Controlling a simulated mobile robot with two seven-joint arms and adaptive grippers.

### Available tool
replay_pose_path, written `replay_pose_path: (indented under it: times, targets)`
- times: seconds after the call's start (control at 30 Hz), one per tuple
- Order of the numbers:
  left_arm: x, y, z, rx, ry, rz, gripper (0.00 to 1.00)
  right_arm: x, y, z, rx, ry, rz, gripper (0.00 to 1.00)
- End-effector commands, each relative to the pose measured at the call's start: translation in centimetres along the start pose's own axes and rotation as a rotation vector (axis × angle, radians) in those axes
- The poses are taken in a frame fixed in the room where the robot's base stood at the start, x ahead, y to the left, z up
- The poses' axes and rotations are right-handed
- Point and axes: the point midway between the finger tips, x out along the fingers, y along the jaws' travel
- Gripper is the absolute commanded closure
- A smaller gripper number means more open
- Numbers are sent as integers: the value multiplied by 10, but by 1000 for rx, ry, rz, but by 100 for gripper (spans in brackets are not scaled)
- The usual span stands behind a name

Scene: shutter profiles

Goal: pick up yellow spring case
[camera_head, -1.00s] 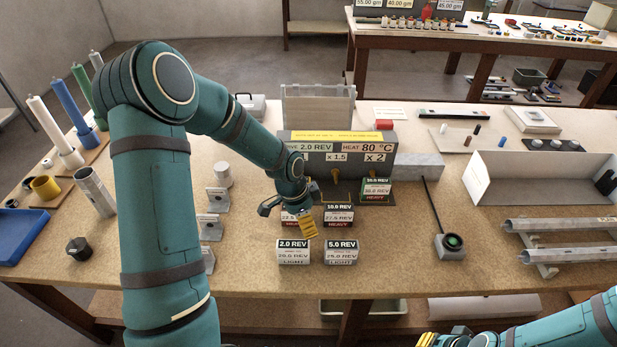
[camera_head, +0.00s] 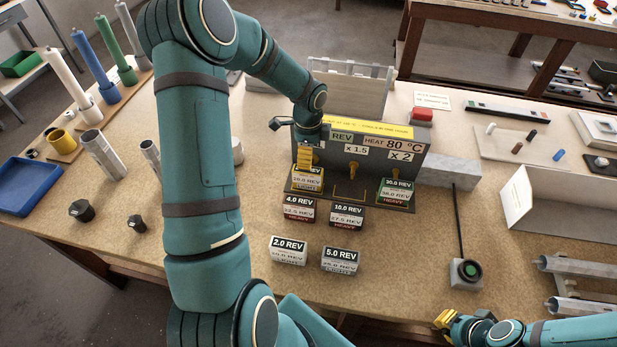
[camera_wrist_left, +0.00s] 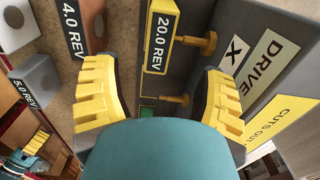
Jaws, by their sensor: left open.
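The yellow spring case (camera_head: 307,181), a small block with a dark label, stands at the left end of the dark stand (camera_head: 352,192). Its top is partly hidden by my left gripper (camera_head: 305,158). In the left wrist view, the case (camera_wrist_left: 158,45) shows its 20.0 REV label between the open yellow-padded fingers of my left gripper (camera_wrist_left: 160,97), apart from both. My right gripper (camera_head: 447,320) is at the lower right, far from the case; its opening cannot be made out.
A green 30.0 REV case (camera_head: 395,193) stands at the stand's right end. A 4.0 REV case (camera_head: 299,209) and a 10.0 REV case (camera_head: 347,216) stand just in front. A 2.0 REV case (camera_head: 288,251) and a 5.0 REV case (camera_head: 340,260) are nearer.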

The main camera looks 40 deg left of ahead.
Motion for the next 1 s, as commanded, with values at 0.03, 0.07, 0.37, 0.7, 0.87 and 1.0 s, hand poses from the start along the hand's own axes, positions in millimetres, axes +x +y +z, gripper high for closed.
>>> replay_pose_path:
  times: [0.03, 0.07, 0.37, 0.7, 0.87, 1.0]
  targets:
    - [8, 0, 0, 1, 0, 3, 29, 0, 0, 0, 0, 0, 0, 100]
    - [12, 0, 0, 0, 0, 3, 29, 0, 0, 0, 0, 0, 0, 100]
    - [34, 1, 1, -1, 1, 2, 29, 0, 0, 0, 0, 1, 0, 100]
    - [74, 2, 2, -2, 1, 1, 29, -1, -1, 0, 0, 1, 0, 100]
    - [74, 2, 2, -2, 0, -1, 29, -1, 0, 0, 0, 0, 0, 100]
    - [74, 2, 2, -2, 0, -1, 45, -1, 0, 0, 0, 0, 0, 100]
